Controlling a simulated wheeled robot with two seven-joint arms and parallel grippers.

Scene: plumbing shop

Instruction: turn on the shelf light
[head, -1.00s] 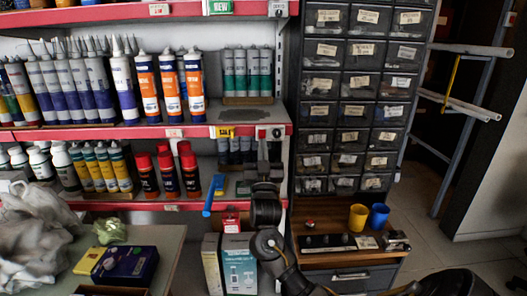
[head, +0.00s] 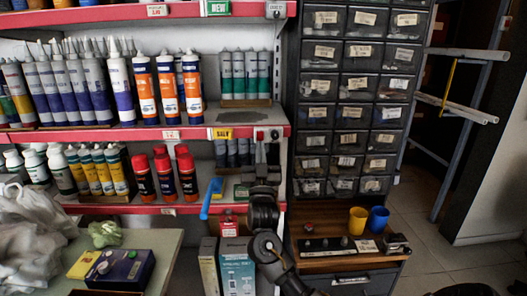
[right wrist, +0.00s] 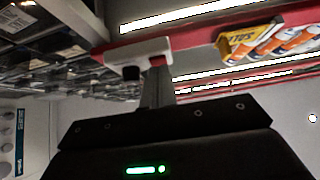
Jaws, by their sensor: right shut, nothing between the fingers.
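A small white box with dark buttons (head: 271,134), which looks like a switch, sits at the right end of the middle red shelf edge. It shows larger in the right wrist view (right wrist: 140,56). My right gripper (head: 261,150) points up just below it, shut and empty. In the right wrist view its grey fingers (right wrist: 157,85) reach up to the box's right part; I cannot tell whether they touch. Long bright strips (right wrist: 210,14) run under the shelves there; I cannot tell whether they are a lit lamp. My left gripper is not in view.
A similar white box (head: 276,9) is on the upper shelf edge. Cartridges (head: 166,88) and red-capped cans (head: 164,172) fill the shelves left of the gripper. A drawer cabinet (head: 346,110) stands close on the right, with yellow (head: 357,220) and blue (head: 378,219) cups below.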

